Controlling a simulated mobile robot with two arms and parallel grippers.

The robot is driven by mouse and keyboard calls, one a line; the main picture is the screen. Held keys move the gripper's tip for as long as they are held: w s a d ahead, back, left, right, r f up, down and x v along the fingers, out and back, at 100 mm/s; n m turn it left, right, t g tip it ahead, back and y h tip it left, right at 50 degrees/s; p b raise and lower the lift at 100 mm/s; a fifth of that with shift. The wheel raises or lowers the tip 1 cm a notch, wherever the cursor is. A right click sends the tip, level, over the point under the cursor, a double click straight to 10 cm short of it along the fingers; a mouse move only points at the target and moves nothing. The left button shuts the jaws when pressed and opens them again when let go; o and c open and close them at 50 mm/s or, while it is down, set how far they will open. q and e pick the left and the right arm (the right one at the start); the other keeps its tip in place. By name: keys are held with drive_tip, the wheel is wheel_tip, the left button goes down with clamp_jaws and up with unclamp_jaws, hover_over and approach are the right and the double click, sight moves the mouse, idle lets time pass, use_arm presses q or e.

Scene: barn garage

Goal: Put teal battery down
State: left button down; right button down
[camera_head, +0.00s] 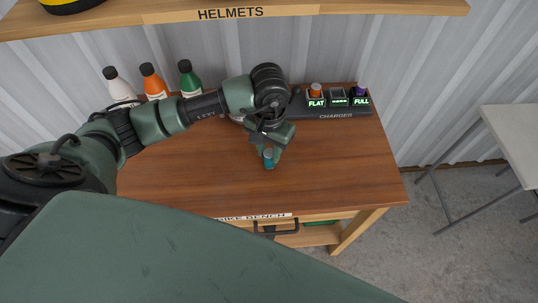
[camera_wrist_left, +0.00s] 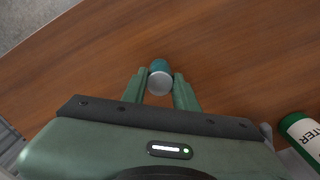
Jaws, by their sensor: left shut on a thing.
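The teal battery (camera_head: 268,159) is a small cylinder between the fingers of my left gripper (camera_head: 266,151), over the middle of the wooden bike bench (camera_head: 200,180). In the left wrist view the battery (camera_wrist_left: 160,80) shows its pale round end and teal side, with one finger of the left gripper (camera_wrist_left: 160,97) on each side. The gripper is shut on it. I cannot tell whether the battery touches the bench top. My right gripper is not in view.
The charger (camera_head: 338,105) at the back right has an orange battery (camera_head: 315,90) and a purple one (camera_head: 361,91) in its end slots. White, orange and green bottles (camera_head: 188,80) line the back left. The bench's right and front areas are clear. A helmet shelf (camera_head: 400,10) hangs above.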

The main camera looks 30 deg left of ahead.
use_arm(q)
drive_tip(key=shift+f, duration=0.7)
drive_tip(key=shift+r, duration=0.1)
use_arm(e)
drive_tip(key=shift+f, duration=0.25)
use_arm(q)
drive_tip(key=c, duration=1.1)
unclamp_jaws()
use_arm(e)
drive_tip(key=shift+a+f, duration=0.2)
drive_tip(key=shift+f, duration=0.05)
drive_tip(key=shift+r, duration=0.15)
